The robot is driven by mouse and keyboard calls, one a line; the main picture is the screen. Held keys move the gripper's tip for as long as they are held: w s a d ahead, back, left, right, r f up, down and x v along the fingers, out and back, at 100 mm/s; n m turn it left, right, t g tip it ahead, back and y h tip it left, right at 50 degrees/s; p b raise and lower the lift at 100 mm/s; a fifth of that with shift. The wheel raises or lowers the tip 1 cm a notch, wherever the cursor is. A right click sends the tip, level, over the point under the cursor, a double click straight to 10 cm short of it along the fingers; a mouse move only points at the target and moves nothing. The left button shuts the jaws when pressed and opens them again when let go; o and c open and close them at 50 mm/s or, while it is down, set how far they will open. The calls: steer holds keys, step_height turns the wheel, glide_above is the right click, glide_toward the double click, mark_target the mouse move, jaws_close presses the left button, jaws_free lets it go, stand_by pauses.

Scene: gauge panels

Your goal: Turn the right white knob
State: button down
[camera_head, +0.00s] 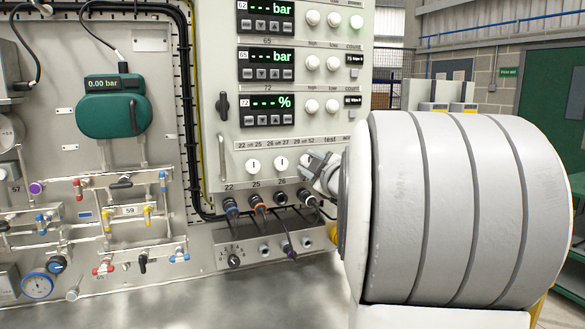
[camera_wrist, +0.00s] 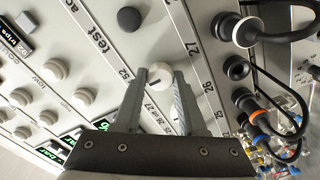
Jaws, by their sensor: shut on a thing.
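The right white knob (camera_wrist: 163,80) is a round white dial with a dark mark, seen between my fingertips in the wrist view. In the head view my gripper (camera_head: 318,171) covers it at the lower right of the panel. My gripper (camera_wrist: 160,88) is shut on this knob, with one finger on each side. Two more white knobs, the left one (camera_head: 253,165) and the middle one (camera_head: 281,163), stand in the same row in the head view, left of my gripper.
Hose plugs (camera_head: 257,202) stick out just below the knob row. A black knob (camera_wrist: 128,19) is close by on the panel in the wrist view. Rows of small white buttons (camera_head: 312,62) and digital displays (camera_head: 266,103) are above. A green gauge (camera_head: 113,105) hangs further left.

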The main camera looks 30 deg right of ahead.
stand_by(0.3)
steer(key=shift+c, duration=2.3)
jaws_free()
steer(key=shift+s, duration=0.15)
